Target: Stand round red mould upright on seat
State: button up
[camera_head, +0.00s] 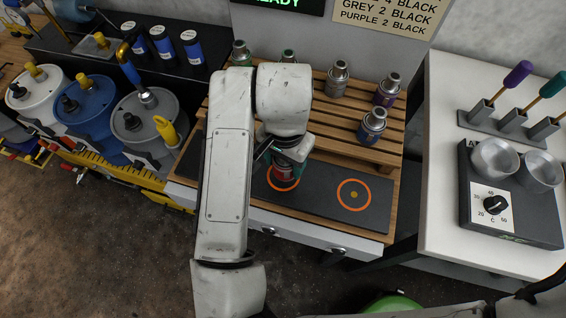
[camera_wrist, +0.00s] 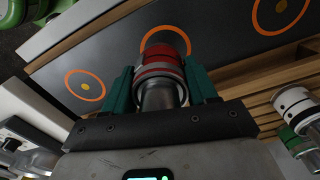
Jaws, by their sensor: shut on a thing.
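The round red mould (camera_wrist: 160,62) is a small cylinder with red bands and a grey metal body. My gripper (camera_wrist: 160,75) is shut on it, with a green finger on each side. In the head view the mould's red part (camera_head: 282,171) shows just below my gripper (camera_head: 284,158), over the middle orange ring (camera_head: 283,187) on the dark mat. In the wrist view the mould partly hides that ring (camera_wrist: 166,34). I cannot tell whether the mould touches the mat or how exactly upright it is.
The dark mat (camera_head: 320,205) also has a free ring (camera_head: 354,194) at right. Slatted shelves (camera_head: 340,122) behind hold several metal moulds, one blue (camera_head: 372,125) close by. A white bench with a heater (camera_head: 510,205) stands right; drums (camera_head: 146,122) stand left.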

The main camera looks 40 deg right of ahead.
aim_at(283, 168)
jog(key=shift+w+f, duration=0.25)
jog(key=shift+f, duration=0.15)
jog(key=shift+w+d+f, duration=0.1)
jog(key=shift+w+f, duration=0.1)
jog(key=shift+f, duration=1.5)
jog(key=shift+f, duration=0.2)
jog(key=o, duration=1.3)
jog(key=shift+r, duration=0.1)
notch_tip(283, 168, up, 12)
jog(key=shift+r, duration=0.15)
